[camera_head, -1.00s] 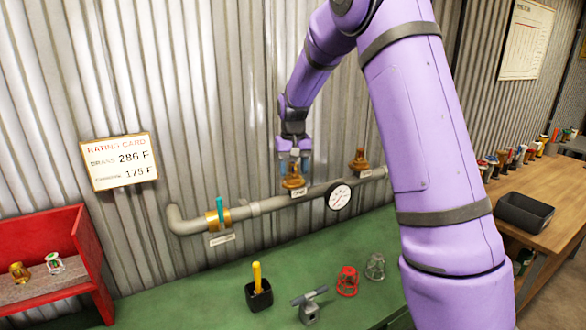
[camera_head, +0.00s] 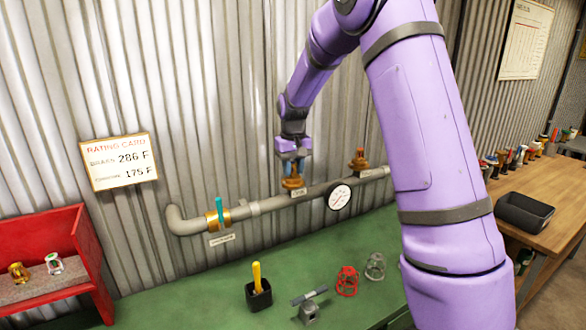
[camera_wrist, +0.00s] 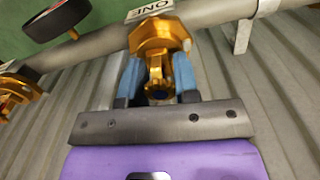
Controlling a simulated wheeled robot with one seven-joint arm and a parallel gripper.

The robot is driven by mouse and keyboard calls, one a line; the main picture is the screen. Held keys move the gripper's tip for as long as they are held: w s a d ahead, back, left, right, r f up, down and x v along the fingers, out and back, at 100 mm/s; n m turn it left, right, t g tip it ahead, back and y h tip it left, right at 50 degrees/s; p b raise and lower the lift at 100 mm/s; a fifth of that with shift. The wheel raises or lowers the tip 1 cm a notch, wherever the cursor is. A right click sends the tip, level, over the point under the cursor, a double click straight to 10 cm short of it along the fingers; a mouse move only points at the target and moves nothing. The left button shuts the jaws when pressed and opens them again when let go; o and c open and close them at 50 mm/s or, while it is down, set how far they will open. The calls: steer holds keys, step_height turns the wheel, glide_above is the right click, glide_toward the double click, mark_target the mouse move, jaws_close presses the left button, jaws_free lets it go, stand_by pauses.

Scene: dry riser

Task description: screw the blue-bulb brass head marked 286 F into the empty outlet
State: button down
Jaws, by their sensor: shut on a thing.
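My gripper (camera_head: 292,166) is above the outlet labelled ONE (camera_head: 293,183) on the grey pipe, and its blue fingers point down at it. In the wrist view, my gripper (camera_wrist: 157,78) is shut on a brass head (camera_wrist: 156,68) with a dark blue bulb partly visible between the fingers. The head lines up with the hexagonal brass outlet (camera_wrist: 158,38) and appears to meet it. How deep the thread sits cannot be told. The rating card (camera_head: 118,161) reads brass 286 F, and a second line 175 F.
A head with an orange top (camera_head: 358,160) stands in the neighbouring outlet. A gauge (camera_head: 340,197) and a teal-handled valve (camera_head: 219,214) are on the pipe. A red shelf (camera_head: 40,240) holds two heads. The green bench (camera_head: 200,290) carries a black cup (camera_head: 258,296), a tool and cages.

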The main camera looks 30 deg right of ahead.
steer(key=m, duration=0.4)
steer(key=shift+a+m, duration=0.1)
steer(key=shift+m, duration=0.3)
steer(key=m, duration=0.3)
steer(key=shift+m, duration=1.2)
steer(key=shift+m, duration=0.6)
steer(key=m, duration=0.4)
steer(key=shift+m, duration=0.3)
